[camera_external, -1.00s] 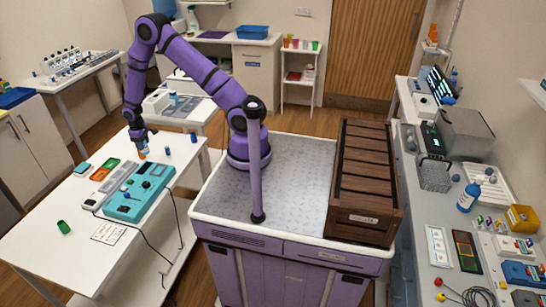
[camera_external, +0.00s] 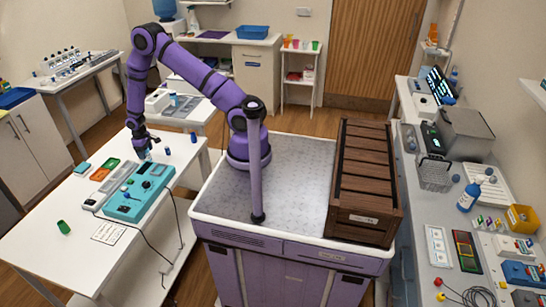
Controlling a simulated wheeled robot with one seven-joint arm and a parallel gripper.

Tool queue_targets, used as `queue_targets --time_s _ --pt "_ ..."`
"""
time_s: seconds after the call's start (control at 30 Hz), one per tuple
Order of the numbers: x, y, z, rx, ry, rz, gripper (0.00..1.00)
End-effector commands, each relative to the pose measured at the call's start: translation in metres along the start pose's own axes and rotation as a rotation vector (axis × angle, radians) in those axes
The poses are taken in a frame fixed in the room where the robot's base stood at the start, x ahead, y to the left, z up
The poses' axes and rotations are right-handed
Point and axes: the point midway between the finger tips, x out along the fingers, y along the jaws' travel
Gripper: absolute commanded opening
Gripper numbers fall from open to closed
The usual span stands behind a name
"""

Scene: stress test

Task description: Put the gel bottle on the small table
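My gripper (camera_external: 145,147) is at the end of my arm, low over the far end of the white table at the left. A small pale blue thing (camera_external: 147,155) shows right at or under the fingertips. I cannot tell whether it is held or stands on the table, or whether it is the gel bottle. The fingers are too small to judge. A blue bottle (camera_external: 468,196) with a pale top stands on the right-hand bench, far from my gripper. A small white table (camera_external: 300,62) with coloured cups stands at the back wall; another low table (camera_external: 182,116) stands behind my gripper.
On the left table (camera_external: 40,250) are a teal device (camera_external: 138,195) with a cable, coloured trays (camera_external: 104,170), a green cup (camera_external: 64,228) and small blue items (camera_external: 193,138). A wooden crate (camera_external: 365,180) stands on my base's top. The left table's front is mostly clear.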

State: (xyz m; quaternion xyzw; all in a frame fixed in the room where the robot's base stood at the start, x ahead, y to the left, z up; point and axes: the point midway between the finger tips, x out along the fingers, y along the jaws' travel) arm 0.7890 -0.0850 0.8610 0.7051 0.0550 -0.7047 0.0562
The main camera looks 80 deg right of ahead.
Motion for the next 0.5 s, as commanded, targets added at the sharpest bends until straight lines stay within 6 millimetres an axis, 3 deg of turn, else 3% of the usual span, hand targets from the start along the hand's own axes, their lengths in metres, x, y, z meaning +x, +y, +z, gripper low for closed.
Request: queue_targets --time_s 0.3,0.5 --pt "-0.003 0.0 0.0 0.0 0.001 0.0 0.71" --pt "-0.028 0.0 -0.001 0.0 0.004 0.001 0.71"
